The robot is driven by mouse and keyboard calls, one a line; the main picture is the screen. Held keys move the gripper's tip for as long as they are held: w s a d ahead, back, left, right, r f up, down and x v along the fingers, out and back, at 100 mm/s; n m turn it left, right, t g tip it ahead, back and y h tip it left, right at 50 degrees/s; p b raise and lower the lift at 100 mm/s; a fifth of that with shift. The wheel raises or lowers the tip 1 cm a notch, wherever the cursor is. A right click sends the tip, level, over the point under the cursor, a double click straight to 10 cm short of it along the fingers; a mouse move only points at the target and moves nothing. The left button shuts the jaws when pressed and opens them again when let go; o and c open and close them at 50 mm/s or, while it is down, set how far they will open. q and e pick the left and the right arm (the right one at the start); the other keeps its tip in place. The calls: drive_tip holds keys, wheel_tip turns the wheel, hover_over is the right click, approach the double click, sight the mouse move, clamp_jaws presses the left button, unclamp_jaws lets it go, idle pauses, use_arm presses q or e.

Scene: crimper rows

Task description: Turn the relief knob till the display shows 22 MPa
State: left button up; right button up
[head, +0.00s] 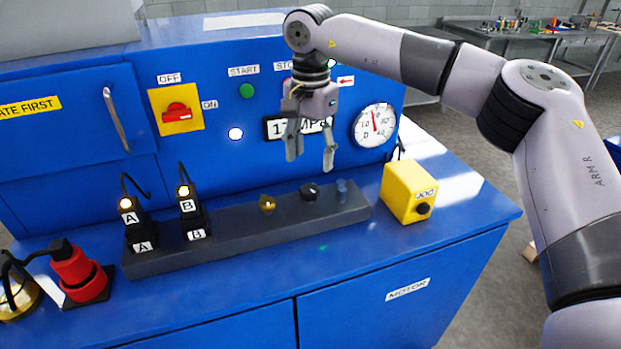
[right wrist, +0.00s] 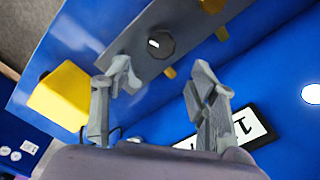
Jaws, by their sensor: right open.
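The relief knob appears to be the black round knob (head: 310,192) on top of the dark grey block (head: 230,229). In the right wrist view the black knob (right wrist: 161,44) with a white mark lies beyond the fingertips. My right gripper (head: 310,160) is open and empty, above and apart from the knob, fingers pointing down; it also shows in the right wrist view (right wrist: 165,76). The display (head: 271,128) on the blue panel is partly hidden behind the gripper. A leading 1 and part of MPa show, but the full number is unreadable. My left gripper is out of view.
A brass fitting (head: 267,204) and a small blue fitting (head: 342,187) flank the knob. A yellow JOG box (head: 408,193) stands to the right. Connectors A (head: 138,222) and B (head: 192,212) stand upright at left. A round gauge (head: 375,126) is behind.

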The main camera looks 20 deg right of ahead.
sight(310, 188)
wheel_tip(310, 188, down, 7)
drive_tip(key=shift+a+f+p, duration=0.1)
drive_tip(key=shift+f+p, duration=0.1)
drive_tip(key=shift+p, duration=0.6)
drive_tip(key=shift+c, duration=0.4)
drive_tip(key=c, duration=1.1)
